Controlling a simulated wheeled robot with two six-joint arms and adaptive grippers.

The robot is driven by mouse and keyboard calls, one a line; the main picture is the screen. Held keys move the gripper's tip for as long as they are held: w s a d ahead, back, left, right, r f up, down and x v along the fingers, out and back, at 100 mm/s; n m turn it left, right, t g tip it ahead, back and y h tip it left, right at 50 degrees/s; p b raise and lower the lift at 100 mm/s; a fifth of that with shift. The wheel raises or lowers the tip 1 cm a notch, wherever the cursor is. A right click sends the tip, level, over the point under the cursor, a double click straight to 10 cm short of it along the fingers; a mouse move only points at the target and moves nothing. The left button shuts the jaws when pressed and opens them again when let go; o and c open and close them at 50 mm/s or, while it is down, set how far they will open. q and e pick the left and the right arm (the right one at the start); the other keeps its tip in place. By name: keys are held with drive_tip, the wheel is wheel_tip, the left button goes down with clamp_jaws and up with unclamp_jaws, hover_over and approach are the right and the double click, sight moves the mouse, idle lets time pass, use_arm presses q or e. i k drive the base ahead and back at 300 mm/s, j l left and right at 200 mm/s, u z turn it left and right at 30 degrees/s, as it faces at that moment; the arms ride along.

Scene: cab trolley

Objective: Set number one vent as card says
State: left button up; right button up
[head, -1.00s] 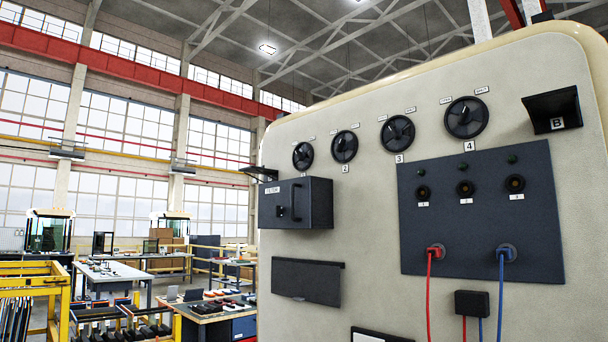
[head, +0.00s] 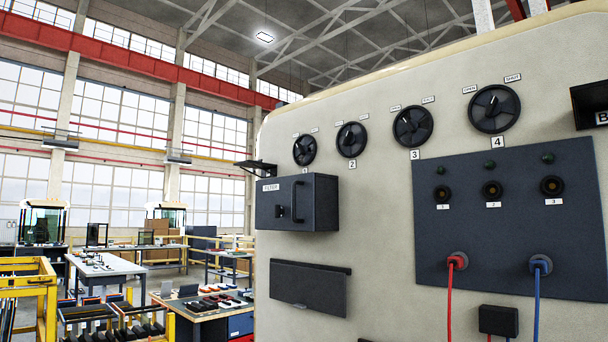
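The number one vent (head: 304,150) is a round black dial at the left end of a row on the cream cab panel. Small labels sit above it, too small to read, and its number plate below is partly cut off by the filter box. Vent 2 (head: 351,139), vent 3 (head: 413,126) and vent 4 (head: 494,109) follow to the right; vent 4 has labels reading open and shut. I cannot make out a card with settings. Neither of my grippers is in view.
A dark filter box (head: 298,203) with a handle juts out just below vent 1. A dark pocket (head: 310,288) is below it. A small shelf (head: 257,168) sticks out at the panel's left edge. A socket panel (head: 505,220) with red and blue cables is at right.

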sight(299, 149)
drive_tip(key=i+j+z, duration=0.15)
drive_tip(key=j, duration=0.2)
drive_tip(key=i+j+z, duration=0.15)
drive_tip(key=j, duration=0.25)
drive_tip(key=i+j+z, duration=0.2)
drive_tip(key=j, duration=0.2)
drive_tip(key=i+j+z, duration=0.15)
drive_tip(key=j, duration=0.25)
